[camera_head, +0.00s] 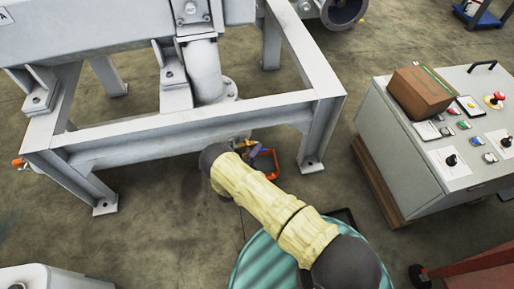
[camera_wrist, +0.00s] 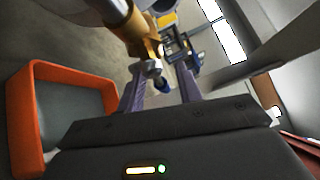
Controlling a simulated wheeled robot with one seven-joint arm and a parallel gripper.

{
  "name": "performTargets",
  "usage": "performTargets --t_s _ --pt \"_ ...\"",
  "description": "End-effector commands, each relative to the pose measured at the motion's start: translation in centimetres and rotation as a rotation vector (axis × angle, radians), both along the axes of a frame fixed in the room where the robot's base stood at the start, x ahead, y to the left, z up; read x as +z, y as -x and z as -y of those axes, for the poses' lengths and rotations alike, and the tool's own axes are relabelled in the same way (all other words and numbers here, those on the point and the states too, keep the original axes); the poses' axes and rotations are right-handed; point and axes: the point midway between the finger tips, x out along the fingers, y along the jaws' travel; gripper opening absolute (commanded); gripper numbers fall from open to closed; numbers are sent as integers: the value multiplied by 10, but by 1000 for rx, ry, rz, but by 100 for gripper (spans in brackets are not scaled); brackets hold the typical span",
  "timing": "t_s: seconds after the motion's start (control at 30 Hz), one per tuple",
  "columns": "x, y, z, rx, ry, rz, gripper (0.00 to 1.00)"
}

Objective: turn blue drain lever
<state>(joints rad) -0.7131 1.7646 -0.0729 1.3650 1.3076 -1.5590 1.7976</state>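A second dark blue end shows lower, between the fingers. My gripper (camera_wrist: 160,76) has its two fingers spread apart, one on each side of this lower end. I cannot tell whether either finger touches it. In the head view, my gripper (camera_head: 255,154) is small beneath the grey frame, partly hidden by my arm, and the lever cannot be made out clearly there.
An orange-rimmed bin (camera_wrist: 22,125) stands left of my gripper. A yellow-orange pipe (camera_wrist: 142,38) comes down close above the fingers. The grey steel frame (camera_head: 190,127) stands over this spot. A control console (camera_head: 400,150) with a cardboard box (camera_head: 420,92) stands at right.

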Motion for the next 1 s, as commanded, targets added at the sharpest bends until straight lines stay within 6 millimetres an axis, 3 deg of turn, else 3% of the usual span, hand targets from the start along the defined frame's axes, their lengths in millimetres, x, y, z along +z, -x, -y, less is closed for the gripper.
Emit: performTargets --t_s 0.23,0.4,0.43,1.0 --pt "0 0 1 0 1 1 35" --pt "0 0 1 -1 0 1 2" --pt "0 0 1 -1 0 1 0" --pt "2 -1 0 -2 -73 -15 0"
